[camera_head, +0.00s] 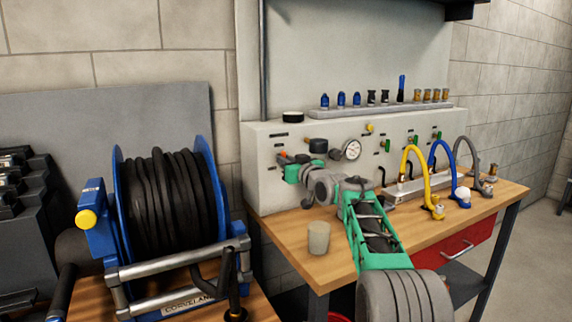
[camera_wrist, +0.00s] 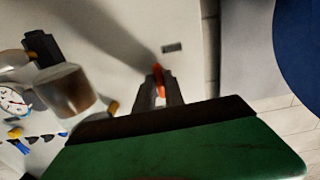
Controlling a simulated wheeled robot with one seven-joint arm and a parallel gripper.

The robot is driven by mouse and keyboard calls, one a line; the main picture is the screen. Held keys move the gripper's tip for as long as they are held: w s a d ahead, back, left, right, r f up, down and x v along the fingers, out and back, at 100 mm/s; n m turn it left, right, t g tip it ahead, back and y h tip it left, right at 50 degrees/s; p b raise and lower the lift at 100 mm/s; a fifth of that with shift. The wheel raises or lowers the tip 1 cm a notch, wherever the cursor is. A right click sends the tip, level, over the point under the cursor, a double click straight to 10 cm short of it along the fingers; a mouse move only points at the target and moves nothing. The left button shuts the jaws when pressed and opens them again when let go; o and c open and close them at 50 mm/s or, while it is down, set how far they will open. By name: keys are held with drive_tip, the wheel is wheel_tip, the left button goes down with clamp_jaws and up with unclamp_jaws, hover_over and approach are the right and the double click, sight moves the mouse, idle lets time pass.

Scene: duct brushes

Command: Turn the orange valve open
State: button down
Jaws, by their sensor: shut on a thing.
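The orange valve (camera_wrist: 158,78) shows in the wrist view as a narrow orange handle between the two dark fingers of my gripper (camera_wrist: 158,92). My gripper is shut on it. In the head view my gripper (camera_head: 284,161) is at the left part of the light grey panel box (camera_head: 262,195), and only a small orange bit of the valve (camera_head: 283,153) shows beside it. The valve's body and its exact angle are hidden by the fingers.
Right of my gripper, a dark knob (camera_head: 318,145) and a round gauge (camera_head: 352,150) stick out from the panel. A beige cup (camera_head: 319,237) stands on the wooden bench (camera_head: 420,245). A blue hose reel (camera_head: 165,215) stands left. Yellow, blue and grey hoses are at the right.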

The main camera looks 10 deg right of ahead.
idle(0.3)
drive_tip(key=c, duration=1.5)
unclamp_jaws()
drive_tip(key=shift+o, duration=0.2)
drive_tip(key=v, duration=0.7)
drive_tip(key=shift+s+b, duration=0.35)
drive_tip(key=shift+b, duration=0.1)
